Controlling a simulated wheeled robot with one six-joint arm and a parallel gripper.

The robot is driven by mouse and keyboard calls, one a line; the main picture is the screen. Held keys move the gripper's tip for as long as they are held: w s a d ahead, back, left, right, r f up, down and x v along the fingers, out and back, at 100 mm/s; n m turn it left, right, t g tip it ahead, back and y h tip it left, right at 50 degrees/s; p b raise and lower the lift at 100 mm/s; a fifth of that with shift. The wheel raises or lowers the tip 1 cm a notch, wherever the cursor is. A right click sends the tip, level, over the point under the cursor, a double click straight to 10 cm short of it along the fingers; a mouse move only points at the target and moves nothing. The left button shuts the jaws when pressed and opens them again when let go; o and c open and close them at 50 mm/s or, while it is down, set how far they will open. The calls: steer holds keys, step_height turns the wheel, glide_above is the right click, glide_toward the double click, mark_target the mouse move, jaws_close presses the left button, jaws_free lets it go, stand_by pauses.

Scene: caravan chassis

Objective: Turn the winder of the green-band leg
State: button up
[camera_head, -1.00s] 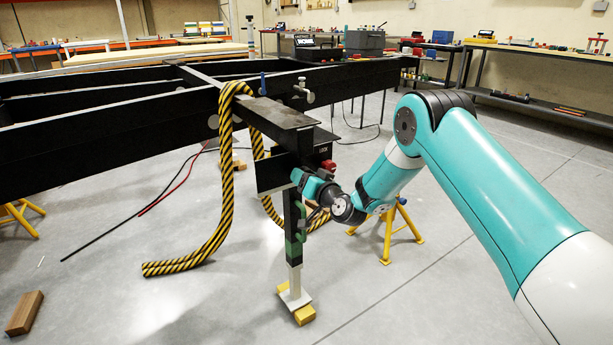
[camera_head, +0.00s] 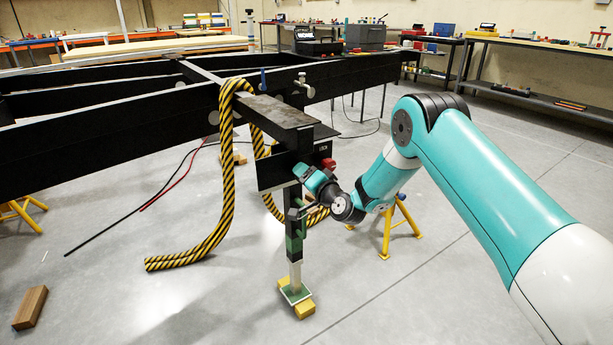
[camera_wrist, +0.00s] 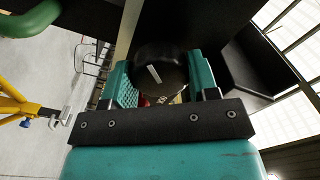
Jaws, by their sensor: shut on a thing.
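The green-band leg (camera_head: 294,243) hangs upright below the end of the black chassis beam, with a pale lower tube. Its foot plate (camera_head: 295,293) is at a yellow block on the floor. My gripper (camera_head: 305,175) is at the upper part of the leg, below the beam. In the wrist view, the teal fingers of my gripper (camera_wrist: 160,82) stand on both sides of a dark round winder knob (camera_wrist: 168,66) with a white mark. The fingers are shut on it. In the head view the gripper mostly hides the winder.
A yellow-black striped strap (camera_head: 218,220) hangs over the chassis (camera_head: 110,140) to the left. A yellow stand (camera_head: 398,228) is behind my arm. The yellow block (camera_head: 305,310) lies under the leg, and a brown block (camera_head: 30,307) lies at far left. The right floor is clear.

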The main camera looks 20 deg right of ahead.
steer(key=shift+d, duration=0.1)
steer(key=o, duration=0.9)
steer(key=b+v, duration=1.5)
steer(key=v, duration=0.2)
steer(key=shift+s+r, duration=0.1)
steer(key=shift+s, duration=0.05)
